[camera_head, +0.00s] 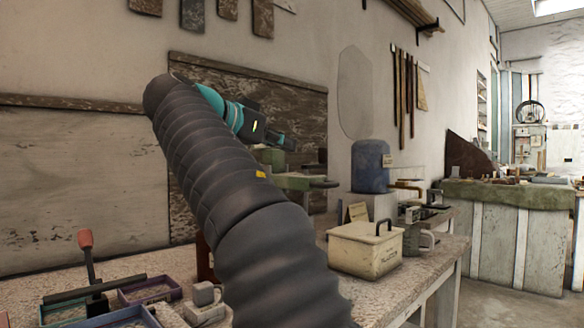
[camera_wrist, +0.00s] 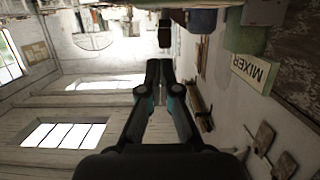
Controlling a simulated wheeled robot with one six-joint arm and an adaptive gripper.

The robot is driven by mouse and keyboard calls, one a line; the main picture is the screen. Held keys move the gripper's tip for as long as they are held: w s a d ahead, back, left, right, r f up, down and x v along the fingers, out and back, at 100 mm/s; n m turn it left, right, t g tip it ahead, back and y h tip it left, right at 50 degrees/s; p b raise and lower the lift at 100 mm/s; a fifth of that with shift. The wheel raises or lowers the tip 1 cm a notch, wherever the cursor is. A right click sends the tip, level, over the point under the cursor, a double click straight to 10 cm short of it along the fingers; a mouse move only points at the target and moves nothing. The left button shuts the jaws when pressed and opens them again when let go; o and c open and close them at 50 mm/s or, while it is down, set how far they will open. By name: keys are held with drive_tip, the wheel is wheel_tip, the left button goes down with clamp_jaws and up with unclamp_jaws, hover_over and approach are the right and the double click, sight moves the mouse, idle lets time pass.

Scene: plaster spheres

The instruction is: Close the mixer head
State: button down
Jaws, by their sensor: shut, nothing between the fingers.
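A green machine, probably the mixer (camera_head: 302,183), stands on the workbench behind my arm in the head view. My arm hides much of it, so I cannot tell how far its head is raised. In the wrist view a sign reading MIXER (camera_wrist: 254,74) is at the right, beside a green block (camera_wrist: 247,32). My gripper (camera_head: 291,143) is in the air above the green part in the head view, seemingly apart from it. In the wrist view my gripper (camera_wrist: 160,66) is shut with its fingertips together and nothing between them.
The wall is close behind.

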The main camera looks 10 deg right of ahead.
sight(298, 182)
drive_tip(key=shift+w+d+f+b, duration=0.25)
drive_tip(key=shift+d+f, duration=0.05)
drive_tip(key=shift+f, duration=0.45)
drive_tip(key=shift+w+d+f+b, duration=0.2)
drive_tip(key=shift+d+f, duration=0.15)
drive_tip(key=shift+f, duration=0.45)
drive_tip(key=shift+w+d+f+b, duration=0.25)
drive_tip(key=shift+d+f, duration=0.05)
drive_tip(key=shift+f, duration=0.45)
drive_tip(key=shift+f, duration=0.1)
